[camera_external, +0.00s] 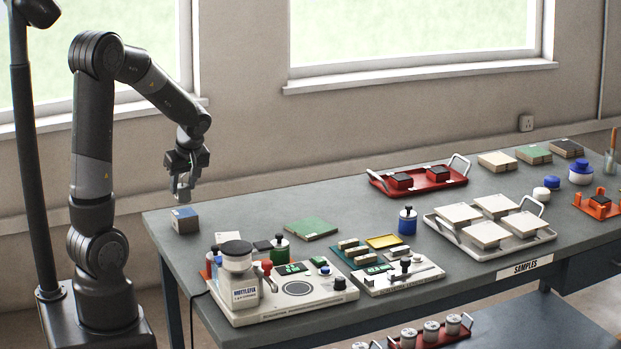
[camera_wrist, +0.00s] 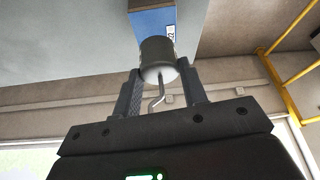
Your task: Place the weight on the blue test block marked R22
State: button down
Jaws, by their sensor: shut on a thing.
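The weight (camera_wrist: 157,52) is a grey metal cylinder with a bent hook, held between the fingers of my gripper (camera_wrist: 162,92) in the wrist view. In the external view my gripper (camera_external: 182,186) points down over the left end of the table, just above the blue test block (camera_external: 184,213). The block has a blue top, a brownish lower part and a white label. In the wrist view the block (camera_wrist: 150,20) lies just beyond the weight, with "22" readable on its label; the rest of the label is hidden. The weight appears slightly above the block, not clearly touching it.
A white instrument panel (camera_external: 318,300) with jars stands at the front of the grey table (camera_external: 230,215). A green tile (camera_external: 312,228) lies right of the block. A red tray (camera_external: 452,183) and a white tray (camera_external: 513,246) are farther right. Table around the block is clear.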

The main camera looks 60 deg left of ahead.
aim_at(185, 188)
jog(key=shift+f, duration=1.6)
jog(key=shift+f, duration=0.1)
jog(key=c, duration=0.9)
grip_release()
jog(key=shift+o, duration=0.2)
jog(key=v, duration=1.2)
jog(key=s+d+r+m+t+h, duration=0.2)
jog(key=s+d+m+t, duration=0.1)
jog(key=d+m, duration=0.7)
jog(key=s+d+r+m+t+h, duration=0.2)
jog(key=d+m, duration=0.8)
jog(key=d, duration=0.5)
jog(key=shift+s+r+t, duration=0.45)
jog(key=shift+r+t, duration=0.05)
jog(key=shift+t, duration=0.2)
